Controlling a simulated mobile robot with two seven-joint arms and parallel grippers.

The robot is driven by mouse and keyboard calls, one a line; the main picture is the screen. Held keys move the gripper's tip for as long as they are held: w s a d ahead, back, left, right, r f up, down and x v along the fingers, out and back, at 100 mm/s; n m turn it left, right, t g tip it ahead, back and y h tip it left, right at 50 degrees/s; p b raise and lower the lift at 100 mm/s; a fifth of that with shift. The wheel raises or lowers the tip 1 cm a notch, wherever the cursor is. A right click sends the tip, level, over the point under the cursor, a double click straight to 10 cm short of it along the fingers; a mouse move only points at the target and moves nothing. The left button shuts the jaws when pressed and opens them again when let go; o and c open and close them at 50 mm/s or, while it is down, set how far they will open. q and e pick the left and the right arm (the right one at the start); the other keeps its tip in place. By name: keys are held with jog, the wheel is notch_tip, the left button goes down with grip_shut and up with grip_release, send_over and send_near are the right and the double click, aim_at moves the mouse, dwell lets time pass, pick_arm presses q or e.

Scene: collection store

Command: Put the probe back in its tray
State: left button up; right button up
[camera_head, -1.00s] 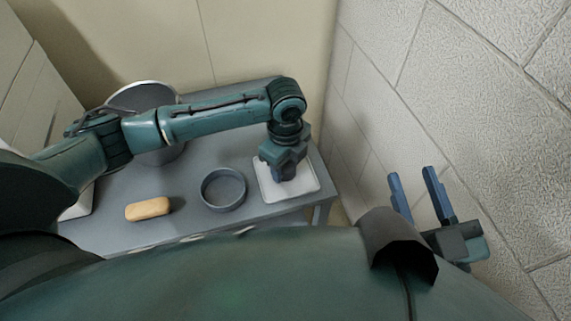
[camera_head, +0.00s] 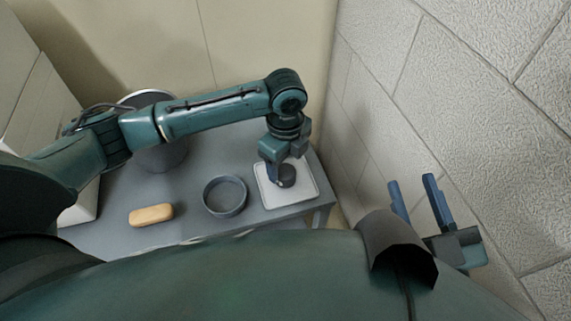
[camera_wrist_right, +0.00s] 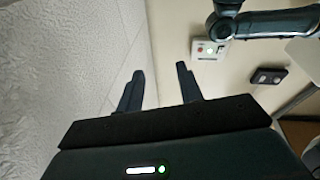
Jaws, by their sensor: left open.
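The white tray (camera_head: 304,192) lies at the right end of the grey table. A small dark rounded thing (camera_head: 287,178), which looks like the probe, is in the tray, partly hidden by my left gripper. My left gripper (camera_head: 275,178) points down over the tray beside this dark thing and is open. I cannot tell whether its fingers touch the thing. My right gripper (camera_head: 416,204) is raised off the table near the wall at the right, open and empty. Its two spread fingers also show in the right wrist view (camera_wrist_right: 160,90).
A round dark dish (camera_head: 225,211) stands left of the tray. A tan block (camera_head: 151,214) lies further left on the grey table (camera_head: 190,222). A large metal bucket (camera_head: 165,156) stands behind, partly under my left arm. A rough block wall (camera_head: 450,100) rises close on the right.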

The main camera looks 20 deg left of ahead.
aim_at(286, 171)
pick_arm(q)
notch_tip(286, 171, up, 7)
jog(key=p, duration=0.3)
jog(key=s+d+f+n+t+h, duration=0.1)
jog(key=s+d+n+t+h, duration=0.3)
jog(key=d+n+t+h, duration=0.6)
jog(key=s+a+r+n+t+y, duration=0.2)
jog(key=s+a+r+n+t, duration=0.3)
jog(key=s+a+r+t, duration=0.2)
jog(key=shift+s+a+r, duration=0.2)
jog(key=shift+s+r, duration=0.25)
jog(key=shift+r, duration=0.5)
pick_arm(e)
jog(key=shift+s+d+f+g+h, duration=0.1)
jog(key=shift+d+f+g+h, duration=0.3)
jog(key=shift+f+g+h, duration=0.15)
jog(key=shift+d+r, duration=0.1)
